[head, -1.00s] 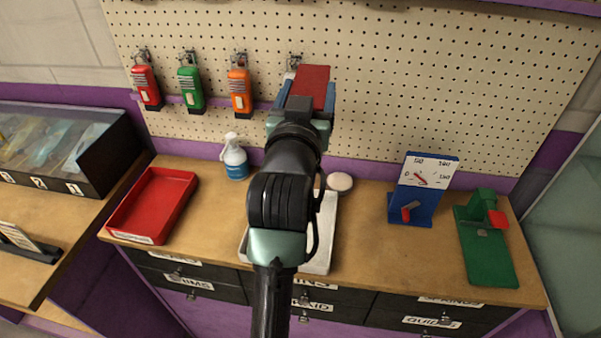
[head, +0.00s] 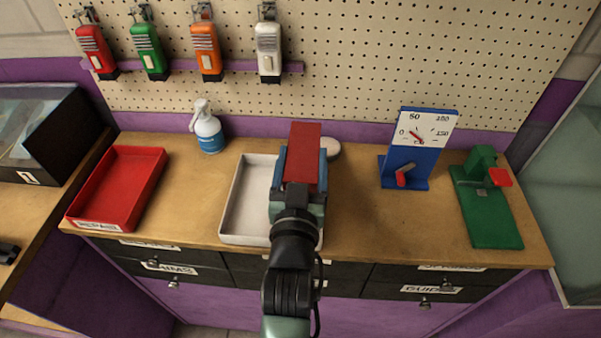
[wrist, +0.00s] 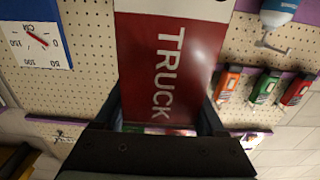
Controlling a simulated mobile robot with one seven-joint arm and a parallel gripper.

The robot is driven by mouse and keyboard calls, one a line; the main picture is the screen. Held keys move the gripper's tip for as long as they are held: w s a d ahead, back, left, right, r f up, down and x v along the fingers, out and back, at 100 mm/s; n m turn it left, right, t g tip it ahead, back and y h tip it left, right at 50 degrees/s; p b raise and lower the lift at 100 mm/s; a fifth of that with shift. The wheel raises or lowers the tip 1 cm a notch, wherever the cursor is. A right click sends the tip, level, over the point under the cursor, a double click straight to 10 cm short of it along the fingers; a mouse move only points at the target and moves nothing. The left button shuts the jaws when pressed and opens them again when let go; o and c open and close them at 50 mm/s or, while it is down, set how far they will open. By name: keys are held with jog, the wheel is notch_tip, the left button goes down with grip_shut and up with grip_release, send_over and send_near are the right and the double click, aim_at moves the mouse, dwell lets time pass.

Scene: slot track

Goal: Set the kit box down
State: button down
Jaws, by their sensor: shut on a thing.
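The kit box (head: 304,148) is a red box between the fingers of my gripper (head: 301,170) in the head view. In the wrist view the kit box (wrist: 170,65) shows a red face with the word TRUCK and a white band. My gripper is shut on it and holds it in front of the pegboard, over the right part of the white tray (head: 233,238) as seen from the head. The tray's right part is hidden behind my gripper and arm. The height of the box above the bench is hard to tell.
A red tray (head: 78,205) and a spray bottle (head: 208,130) stand left on the bench (head: 345,222). A round pale thing (head: 333,148) lies behind the box. A blue dial gauge (head: 412,158) and a green fixture (head: 488,215) stand right. Several coloured devices hang on the pegboard (head: 375,60).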

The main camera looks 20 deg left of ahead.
jog(key=shift+f, duration=1.65)
jog(key=shift+f, duration=0.15)
grip_release()
jog(key=shift+f, duration=0.1)
jog(key=b+v, duration=0.2)
jog(key=v, duration=1)
jog(key=shift+r, duration=0.2)
